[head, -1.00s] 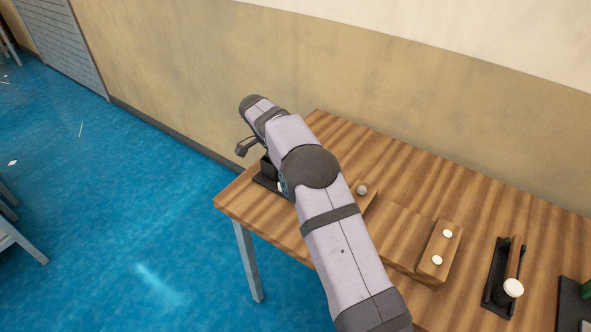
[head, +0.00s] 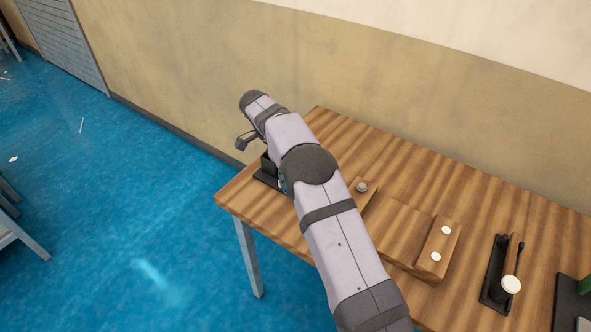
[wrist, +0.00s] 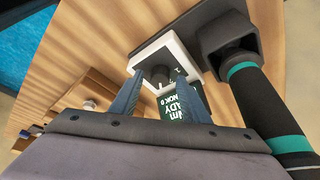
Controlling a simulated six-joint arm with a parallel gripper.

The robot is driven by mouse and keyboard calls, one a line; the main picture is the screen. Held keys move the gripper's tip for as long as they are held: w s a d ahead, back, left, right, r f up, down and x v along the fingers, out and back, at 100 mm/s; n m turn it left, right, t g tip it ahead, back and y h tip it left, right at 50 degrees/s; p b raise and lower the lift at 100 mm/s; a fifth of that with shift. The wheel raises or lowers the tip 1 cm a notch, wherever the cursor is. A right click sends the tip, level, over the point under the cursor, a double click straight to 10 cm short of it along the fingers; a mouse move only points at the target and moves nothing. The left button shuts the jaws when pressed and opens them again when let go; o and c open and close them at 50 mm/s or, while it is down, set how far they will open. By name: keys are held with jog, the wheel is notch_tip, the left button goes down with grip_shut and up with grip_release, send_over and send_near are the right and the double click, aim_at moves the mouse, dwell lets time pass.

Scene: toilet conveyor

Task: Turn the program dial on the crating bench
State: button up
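In the wrist view the program dial (wrist: 158,75) is a small dark knob on a white-framed panel (wrist: 183,43). A dark green display (wrist: 187,101) with white lettering, partly hidden, sits beside it. My gripper (wrist: 160,78) has its two blue-grey fingers apart, one on either side of the dial. I cannot tell whether the fingers touch the knob. In the head view my arm covers most of the dial's place at the bench's far left end; a black fixture (head: 267,177) shows there. The crating bench (head: 410,165) is striped wood.
A black part with a teal-ringed handle (wrist: 262,105) stands close on the right in the wrist view. A wooden block with white buttons (head: 439,246), a wooden block with a grey knob (head: 361,187) and a lever with a white ball (head: 511,285) stand on the bench.

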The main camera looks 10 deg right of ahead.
jog(key=shift+r, duration=0.1)
jog(key=v, duration=0.7)
jog(key=shift+a, duration=0.1)
dwell(0.4)
